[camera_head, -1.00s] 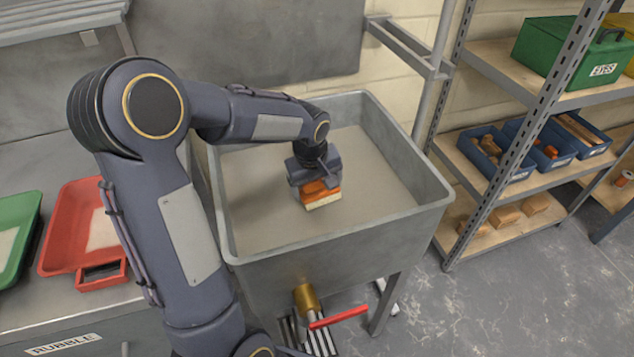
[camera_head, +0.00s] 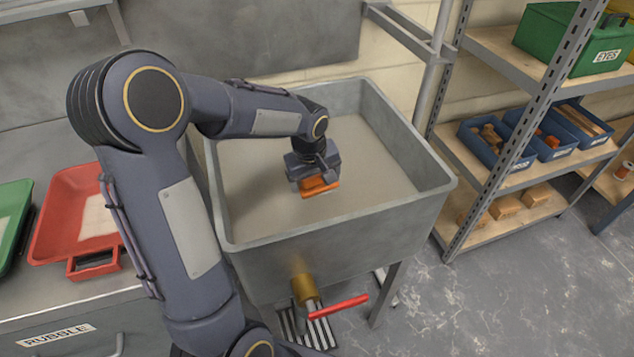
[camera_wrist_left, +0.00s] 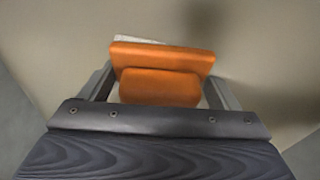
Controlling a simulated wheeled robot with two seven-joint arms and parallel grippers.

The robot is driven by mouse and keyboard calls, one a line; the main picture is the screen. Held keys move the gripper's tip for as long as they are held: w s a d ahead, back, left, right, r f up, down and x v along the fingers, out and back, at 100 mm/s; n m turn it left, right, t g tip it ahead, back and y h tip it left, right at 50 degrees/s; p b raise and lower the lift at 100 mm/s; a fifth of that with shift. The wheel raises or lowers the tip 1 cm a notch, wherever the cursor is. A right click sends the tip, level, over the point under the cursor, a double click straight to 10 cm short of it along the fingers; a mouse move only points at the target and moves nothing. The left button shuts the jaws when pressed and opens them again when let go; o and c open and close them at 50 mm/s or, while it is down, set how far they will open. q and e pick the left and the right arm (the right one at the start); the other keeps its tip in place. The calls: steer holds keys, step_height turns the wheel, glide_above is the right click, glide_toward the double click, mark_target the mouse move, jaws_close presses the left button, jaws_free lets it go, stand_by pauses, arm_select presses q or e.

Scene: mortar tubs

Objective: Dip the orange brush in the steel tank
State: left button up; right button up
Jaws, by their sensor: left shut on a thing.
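The steel tank (camera_head: 330,238) is a grey, deep open basin on legs, holding a flat greyish-beige content (camera_head: 375,170). My left gripper (camera_head: 318,180) is inside the tank's rim, pointing down, and is shut on the orange brush (camera_head: 321,188). The brush's orange back also shows between the fingers in the left wrist view (camera_wrist_left: 160,60), with a sliver of its pale underside at the far edge. In the head view the pale lower part is hidden, and the brush appears to be down at the content's surface. My right gripper is not in view.
A red tray (camera_head: 75,225) and a green tray (camera_head: 12,215) sit on the bench at left. A brass valve with a red handle (camera_head: 338,307) sticks out below the tank. A metal shelf (camera_head: 520,200) with blue bins and a green box (camera_head: 575,40) stands at right.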

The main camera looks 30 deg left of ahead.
arm_select(q)
step_height(320, 180, up, 19)
steer(key=p, duration=1.4)
steer(key=shift+r+p, duration=0.2)
steer(key=shift+p, duration=0.15)
steer(key=shift+r, duration=0.1)
stand_by(2.0)
step_height(320, 180, up, 4)
steer(key=p, duration=0.3)
stand_by(0.7)
